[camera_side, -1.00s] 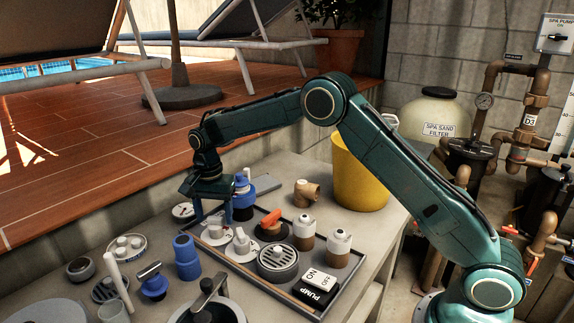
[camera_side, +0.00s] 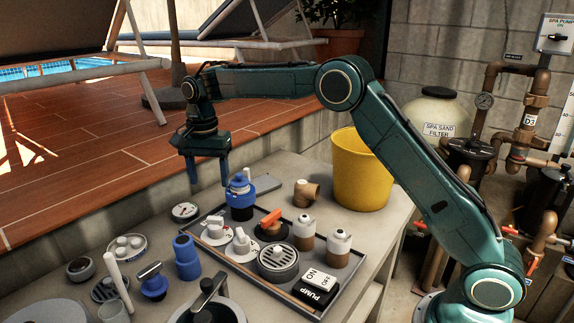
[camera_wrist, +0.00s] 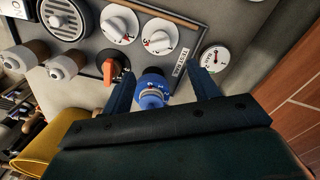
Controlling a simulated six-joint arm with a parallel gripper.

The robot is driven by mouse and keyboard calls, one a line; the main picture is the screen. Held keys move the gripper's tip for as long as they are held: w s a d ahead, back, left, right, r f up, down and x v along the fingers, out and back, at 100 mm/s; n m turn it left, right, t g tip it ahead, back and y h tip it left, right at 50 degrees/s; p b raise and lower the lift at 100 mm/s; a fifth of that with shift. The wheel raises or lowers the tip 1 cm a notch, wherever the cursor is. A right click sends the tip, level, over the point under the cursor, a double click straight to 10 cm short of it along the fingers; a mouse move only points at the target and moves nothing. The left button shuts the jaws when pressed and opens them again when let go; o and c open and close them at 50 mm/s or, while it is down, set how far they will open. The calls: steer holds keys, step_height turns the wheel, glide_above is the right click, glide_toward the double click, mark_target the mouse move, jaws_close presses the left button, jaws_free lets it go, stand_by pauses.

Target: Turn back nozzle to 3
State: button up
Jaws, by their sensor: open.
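The back nozzle is a white knob on a round white dial with red marks (camera_side: 215,228), at the back left of the tray. It also shows in the wrist view (camera_wrist: 159,37), upper middle; its setting is too small to read surely. A similar white nozzle (camera_side: 241,245) stands in front of it and shows in the wrist view (camera_wrist: 119,25). My gripper (camera_side: 208,184) is open and empty, pointing down above and behind the back nozzle, apart from it. In the wrist view, a blue-topped valve (camera_wrist: 151,90) shows between my fingers (camera_wrist: 163,85).
The tray (camera_side: 222,265) also holds an orange-handled valve (camera_side: 271,222), two white-topped brown fittings, a round grate (camera_side: 278,258) and a pump switch (camera_side: 317,284). A gauge (camera_side: 185,211) lies just behind the tray. A yellow bucket (camera_side: 360,178) stands right.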

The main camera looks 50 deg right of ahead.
steer(key=shift+r, duration=1.45)
steer(key=s+d+r+n+t, duration=0.1)
steer(key=s+d+r+n, duration=0.15)
steer(key=s+r, duration=0.55)
steer(key=s+d+r+n+t, duration=0.1)
steer(key=s+r+n+t, duration=0.2)
steer(key=s, duration=0.8)
steer(key=s+d+f+n, duration=0.1)
steer(key=s+f+n, duration=0.2)
steer(key=s, duration=0.7)
steer(key=s+d+f+n+t, duration=0.1)
steer(key=s+f+n, duration=0.2)
steer(key=s, duration=0.7)
steer(key=shift+s+f+t, duration=0.3)
steer(key=shift+s, duration=0.1)
steer(key=shift+d+n, duration=0.1)
steer(key=shift+n, duration=0.15)
